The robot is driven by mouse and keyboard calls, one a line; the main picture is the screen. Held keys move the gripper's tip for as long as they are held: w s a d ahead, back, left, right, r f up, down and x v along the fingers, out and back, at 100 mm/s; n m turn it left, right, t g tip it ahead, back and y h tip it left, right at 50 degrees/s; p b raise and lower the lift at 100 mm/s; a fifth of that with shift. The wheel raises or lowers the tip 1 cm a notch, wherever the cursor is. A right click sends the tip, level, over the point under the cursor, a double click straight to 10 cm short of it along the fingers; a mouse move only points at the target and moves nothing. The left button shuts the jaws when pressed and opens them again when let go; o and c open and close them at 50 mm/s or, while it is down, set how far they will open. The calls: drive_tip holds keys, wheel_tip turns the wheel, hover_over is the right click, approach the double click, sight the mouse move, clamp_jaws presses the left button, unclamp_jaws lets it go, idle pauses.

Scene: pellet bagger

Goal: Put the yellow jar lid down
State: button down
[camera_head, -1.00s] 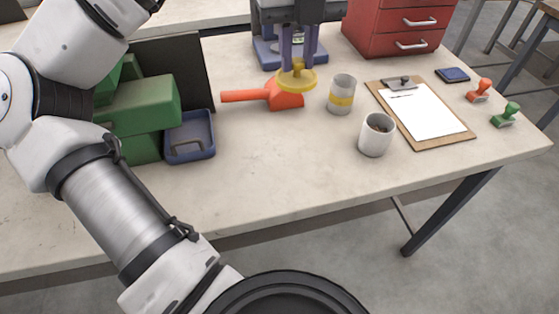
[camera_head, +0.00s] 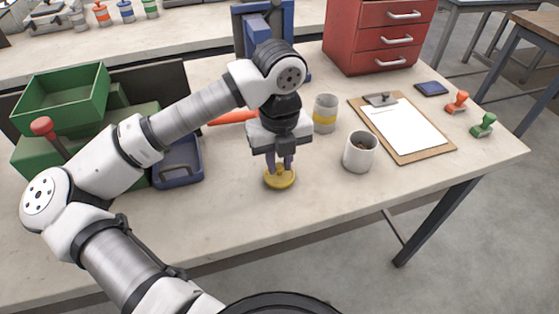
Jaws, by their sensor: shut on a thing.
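The yellow jar lid (camera_head: 281,180) is a round disc with a knob on top. It is low over the bare front part of the table, level, and seems to be at or very close to the surface; I cannot tell whether it touches. My gripper (camera_head: 280,164) points straight down and is shut on the lid's knob.
A white mug (camera_head: 360,152) stands right of the lid, with a clipboard (camera_head: 408,128) beyond it. An orange scoop (camera_head: 231,117) lies behind my arm. A blue tray (camera_head: 178,172) and green machine (camera_head: 62,97) are at left. The table's front strip is clear.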

sight(280, 166)
drive_tip(key=shift+f, duration=0.5)
drive_tip(key=shift+f+b, duration=0.2)
drive_tip(key=shift+b, duration=0.1)
drive_tip(key=c, duration=1.3)
unclamp_jaws()
drive_tip(key=shift+r, duration=0.1)
drive_tip(key=shift+r, duration=0.1)
drive_tip(key=shift+r+p, duration=0.2)
drive_tip(key=shift+p, duration=0.25)
wheel_tip(280, 166, up, 12)
drive_tip(key=shift+f+b, duration=0.15)
drive_tip(key=shift+b, duration=0.45)
